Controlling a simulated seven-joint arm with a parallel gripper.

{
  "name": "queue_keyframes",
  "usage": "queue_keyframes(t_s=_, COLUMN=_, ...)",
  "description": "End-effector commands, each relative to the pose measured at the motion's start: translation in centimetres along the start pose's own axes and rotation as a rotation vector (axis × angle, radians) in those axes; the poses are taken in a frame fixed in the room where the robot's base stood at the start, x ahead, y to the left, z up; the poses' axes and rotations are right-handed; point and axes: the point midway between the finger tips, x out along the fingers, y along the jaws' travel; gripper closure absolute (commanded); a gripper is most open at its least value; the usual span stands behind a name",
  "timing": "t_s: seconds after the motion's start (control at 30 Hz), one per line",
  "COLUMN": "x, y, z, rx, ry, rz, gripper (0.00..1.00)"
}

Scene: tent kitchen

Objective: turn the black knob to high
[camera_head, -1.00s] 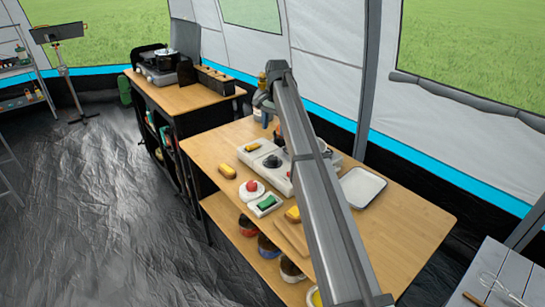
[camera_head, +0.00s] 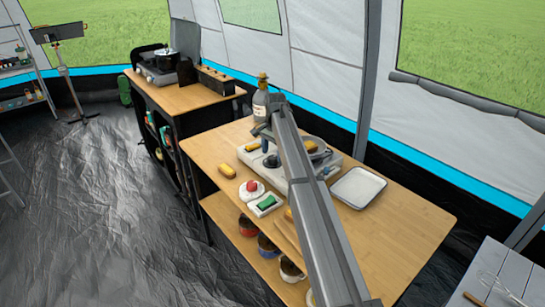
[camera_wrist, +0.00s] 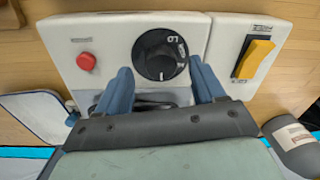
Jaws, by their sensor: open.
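The round black knob (camera_wrist: 160,54) is set in a white panel (camera_wrist: 106,40) on the wooden table. Pale markings show near the knob's edge, but I cannot read its setting. My gripper (camera_wrist: 161,74) is open, with its blue fingers on either side of the knob's near edge in the wrist view. Nothing is held between them. I cannot tell whether either finger touches the knob. In the head view my gripper (camera_head: 267,146) is over the white unit, and it and the arm hide much of the knob area.
A red button (camera_wrist: 86,61) is left of the knob and a yellow rocker switch (camera_wrist: 254,59) right of it in the wrist view. A bottle (camera_head: 260,104) stands behind the panel. A white tray (camera_head: 358,187) lies right of the arm. The front-right tabletop is clear.

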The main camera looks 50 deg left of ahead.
Motion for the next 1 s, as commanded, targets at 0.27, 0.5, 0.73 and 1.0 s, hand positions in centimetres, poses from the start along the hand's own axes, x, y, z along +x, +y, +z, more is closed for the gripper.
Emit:
queue_keyframes(t_s=0.27, x=2.3, y=0.0, z=0.0, rx=0.000, ry=0.001, rz=0.000, gripper=0.31)
queue_keyframes(t_s=0.5, x=2.5, y=0.0, z=0.0, rx=-0.001, ry=0.000, rz=0.000, gripper=0.31)
queue_keyframes(t_s=0.73, x=2.5, y=0.0, z=0.0, rx=0.000, ry=0.000, rz=0.000, gripper=0.43)
queue_keyframes(t_s=1.0, x=2.5, y=0.0, z=0.0, rx=0.000, ry=0.000, rz=0.000, gripper=0.69)
